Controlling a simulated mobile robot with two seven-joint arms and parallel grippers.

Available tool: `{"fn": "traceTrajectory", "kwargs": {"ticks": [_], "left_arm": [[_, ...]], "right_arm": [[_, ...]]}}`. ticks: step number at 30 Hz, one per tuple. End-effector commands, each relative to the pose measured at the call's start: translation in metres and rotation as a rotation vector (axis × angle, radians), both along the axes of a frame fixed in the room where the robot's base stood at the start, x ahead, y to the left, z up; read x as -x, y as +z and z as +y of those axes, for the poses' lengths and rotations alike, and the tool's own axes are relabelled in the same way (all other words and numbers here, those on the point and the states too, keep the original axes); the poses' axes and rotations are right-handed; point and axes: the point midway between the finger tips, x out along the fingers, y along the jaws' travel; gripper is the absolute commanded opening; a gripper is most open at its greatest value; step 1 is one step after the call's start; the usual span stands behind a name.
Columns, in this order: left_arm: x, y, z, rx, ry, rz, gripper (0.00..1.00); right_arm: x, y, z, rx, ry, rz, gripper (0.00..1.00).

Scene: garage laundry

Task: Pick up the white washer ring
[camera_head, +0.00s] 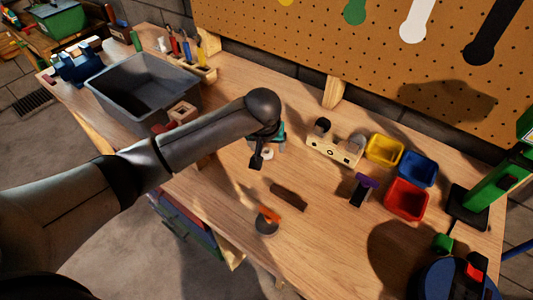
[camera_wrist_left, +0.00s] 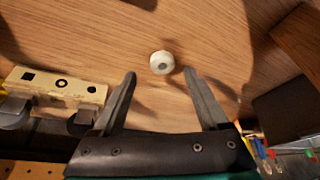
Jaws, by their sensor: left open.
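The white washer ring (camera_wrist_left: 162,62) lies flat on the wooden workbench (camera_wrist_left: 90,30). It is small and thick with a dark hole. In the head view the ring (camera_head: 267,154) shows just beside my left gripper (camera_head: 257,161). In the left wrist view my left gripper (camera_wrist_left: 159,75) is open and empty. Its two fingers point toward the ring, one on either side of the line to it. The ring sits near the tips, slightly beyond them; I cannot tell the exact height gap. My right gripper is not in view.
A block with round pieces (camera_head: 335,150) stands right of the gripper. Yellow (camera_head: 384,150), blue (camera_head: 418,169) and red (camera_head: 406,199) bins sit further right. A grey tub (camera_head: 143,84) is at the left. A dark flat piece (camera_head: 289,197) lies nearer the front.

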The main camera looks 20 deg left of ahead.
Motion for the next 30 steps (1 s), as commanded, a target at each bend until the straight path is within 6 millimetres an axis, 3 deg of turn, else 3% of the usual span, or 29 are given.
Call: {"fn": "traceTrajectory", "kwargs": {"ticks": [7, 17, 30], "left_arm": [[-0.012, -0.031, 0.006, -0.001, 0.002, 0.002, 0.77], [-0.014, -0.035, 0.006, 0.000, 0.000, 0.001, 0.77], [-0.014, -0.035, 0.006, -0.001, 0.000, 0.001, 0.30]], "right_arm": [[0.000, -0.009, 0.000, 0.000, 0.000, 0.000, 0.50], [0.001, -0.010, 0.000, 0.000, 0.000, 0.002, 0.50], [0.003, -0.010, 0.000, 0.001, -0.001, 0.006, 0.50]]}}
